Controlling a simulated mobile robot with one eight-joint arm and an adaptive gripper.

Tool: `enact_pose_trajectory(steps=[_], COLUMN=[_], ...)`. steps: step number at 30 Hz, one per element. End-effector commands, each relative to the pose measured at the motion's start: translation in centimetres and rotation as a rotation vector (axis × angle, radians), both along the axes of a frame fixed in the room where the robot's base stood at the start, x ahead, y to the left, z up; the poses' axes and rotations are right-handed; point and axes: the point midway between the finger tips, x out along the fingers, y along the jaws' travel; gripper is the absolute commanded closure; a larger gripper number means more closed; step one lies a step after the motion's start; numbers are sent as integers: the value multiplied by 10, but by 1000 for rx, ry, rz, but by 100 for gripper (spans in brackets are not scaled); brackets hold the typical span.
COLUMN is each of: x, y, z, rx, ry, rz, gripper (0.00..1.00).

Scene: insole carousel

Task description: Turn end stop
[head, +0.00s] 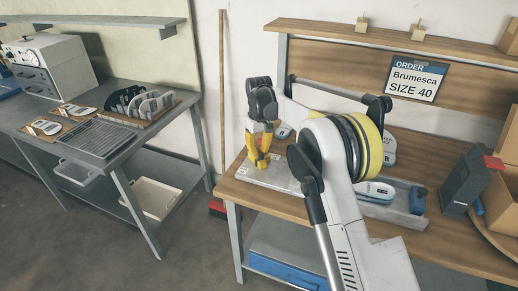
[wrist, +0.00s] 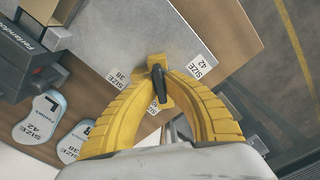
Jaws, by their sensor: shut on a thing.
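In the wrist view, my gripper (wrist: 160,78) has its yellow fingers closed around a small black lever-like piece, the end stop (wrist: 159,84). It sits near the edge of a grey metal plate (wrist: 145,28). Labels surround it: SIZE 38 (wrist: 117,75) to the left, SIZE 42 (wrist: 202,66) to the right, and a partly covered label (wrist: 153,107) below. The fingertips hide part of the stop, so its exact pointing direction is hard to tell. In the head view, my gripper (head: 259,160) points down at the plate (head: 268,178) on the wooden bench; the stop is hidden there.
Insoles (wrist: 38,118) lie left of the plate in the wrist view. A sign (head: 415,80) reads Brumesca SIZE 40. A grey tray (head: 400,213) and a dark box (head: 464,182) stand on the bench's right. A metal table (head: 125,145) with racked insoles is at left.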

Motion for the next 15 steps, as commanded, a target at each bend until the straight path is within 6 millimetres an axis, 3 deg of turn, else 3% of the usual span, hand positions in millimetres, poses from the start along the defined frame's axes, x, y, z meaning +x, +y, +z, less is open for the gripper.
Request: enact_pose_trajectory(steps=[15], x=[0], y=[0], z=[1], rx=[0], ry=[1], rz=[-489], gripper=[100])
